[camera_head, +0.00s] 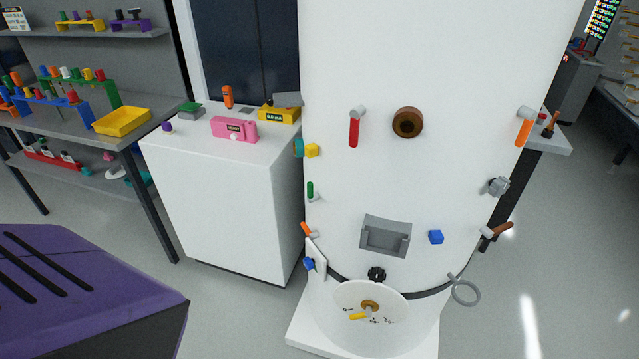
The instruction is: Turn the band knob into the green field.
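I cannot tell for certain which control is the band knob. A small dark knob (376,273) sits low on the front of the white tank (430,60), at the black band (430,292) around it. Below it, the white bowl-shaped part (345,292) carries a brass knob (370,305) and a yellow pointer-like piece (357,316), with small dark marks around them. No green field can be made out there; the marks are too small to read. Neither gripper is in view.
Handles and fittings stick out of the tank, including a red handle (354,132), an orange one (524,130) and a grey bracket (385,237). A white cabinet (215,210) stands left of the tank, with a pink device (234,129) on top. Grey floor (240,315) is free in front.

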